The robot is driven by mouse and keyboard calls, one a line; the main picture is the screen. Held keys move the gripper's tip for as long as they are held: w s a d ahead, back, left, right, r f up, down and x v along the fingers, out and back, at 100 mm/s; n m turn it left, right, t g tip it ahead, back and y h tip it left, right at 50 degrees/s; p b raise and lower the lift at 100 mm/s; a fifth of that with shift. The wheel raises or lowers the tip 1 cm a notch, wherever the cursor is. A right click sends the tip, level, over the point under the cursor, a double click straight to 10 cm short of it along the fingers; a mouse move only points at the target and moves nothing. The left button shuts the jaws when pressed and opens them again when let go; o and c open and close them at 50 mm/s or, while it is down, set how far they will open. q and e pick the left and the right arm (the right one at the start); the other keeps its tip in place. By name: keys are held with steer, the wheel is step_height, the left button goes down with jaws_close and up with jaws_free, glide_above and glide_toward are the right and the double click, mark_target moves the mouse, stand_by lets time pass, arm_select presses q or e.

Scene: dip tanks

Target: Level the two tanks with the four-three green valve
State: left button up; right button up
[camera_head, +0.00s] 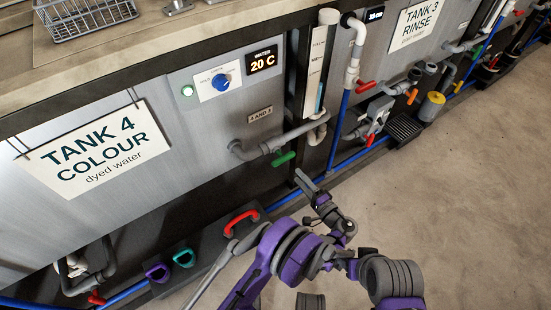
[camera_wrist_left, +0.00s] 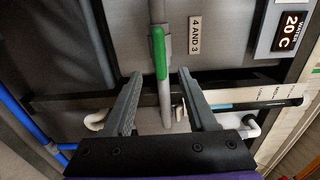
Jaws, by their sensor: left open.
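The green valve handle (camera_head: 284,159) sits below the grey pipe (camera_head: 275,143) that leaves the Tank 4 wall (camera_head: 205,120), under a small "4 AND 3" plate (camera_head: 260,114). In the left wrist view the green handle (camera_wrist_left: 159,53) lies along the pipe. My left gripper (camera_head: 309,181) is open and empty, to the lower right of the handle in the head view. In the left wrist view its fingertips (camera_wrist_left: 160,75) are either side of the pipe and the handle's line; the handle appears beyond them, apart from both. Tank 3 (camera_head: 385,60) stands further right. My right gripper is out of view.
A gauge tube (camera_head: 318,65) stands right of Tank 4. Red handles (camera_head: 366,86), a blue pipe (camera_head: 342,110) and a grey pump-like unit (camera_head: 376,115) are near Tank 3. Red, teal and purple grips (camera_head: 184,257) line a dark low box. Concrete floor at right is clear.

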mark_target(285, 161)
arm_select(q)
steer(key=b+x, duration=0.1)
steer(key=x, duration=0.9)
steer(key=shift+w+a, duration=0.15)
steer(key=shift+w, duration=0.15)
jaws_close()
